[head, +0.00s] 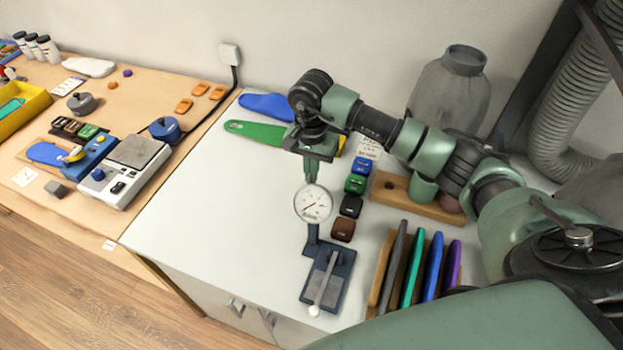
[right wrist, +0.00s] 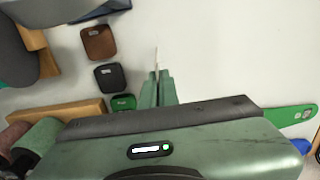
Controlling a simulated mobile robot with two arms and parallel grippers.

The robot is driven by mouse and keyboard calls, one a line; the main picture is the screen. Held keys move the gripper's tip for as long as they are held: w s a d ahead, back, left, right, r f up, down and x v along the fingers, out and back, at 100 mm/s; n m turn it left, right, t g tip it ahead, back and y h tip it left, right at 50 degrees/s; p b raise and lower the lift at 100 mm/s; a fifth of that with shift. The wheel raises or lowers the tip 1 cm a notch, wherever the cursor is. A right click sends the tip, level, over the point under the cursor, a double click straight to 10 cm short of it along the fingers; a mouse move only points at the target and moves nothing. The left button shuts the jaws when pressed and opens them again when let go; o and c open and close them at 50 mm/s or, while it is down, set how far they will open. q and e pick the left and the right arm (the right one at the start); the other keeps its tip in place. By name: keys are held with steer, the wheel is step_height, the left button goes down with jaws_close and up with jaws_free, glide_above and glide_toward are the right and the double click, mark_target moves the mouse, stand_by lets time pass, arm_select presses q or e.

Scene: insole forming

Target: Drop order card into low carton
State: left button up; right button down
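My right gripper (head: 311,170) points down over the white table, just behind a dial gauge in the head view. In the right wrist view its fingers (right wrist: 157,88) are closed on a thin pale sliver (right wrist: 156,58), which looks like the order card seen edge-on. Its printing cannot be read. In the head view the gauge hides the fingertips and the held card. A separate printed white sheet (head: 369,147) lies behind my right arm, partly covered. I cannot make out a low carton in either view. My left gripper is not in view.
The dial gauge (head: 313,204) stands upright close in front of the gripper. Several coloured blocks (head: 351,205) sit to its right, with a rack of coloured insoles (head: 412,270) further front. A green insole (head: 255,131) lies behind. The white table's left part (head: 210,205) is clear.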

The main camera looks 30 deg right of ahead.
step_height(320, 180, down, 4)
steer(key=shift+r+p, duration=0.25)
steer(key=shift+p, duration=0.25)
steer(key=shift+f, duration=0.1)
steer(key=shift+f, duration=0.15)
steer(key=c, duration=1.7)
jaws_free()
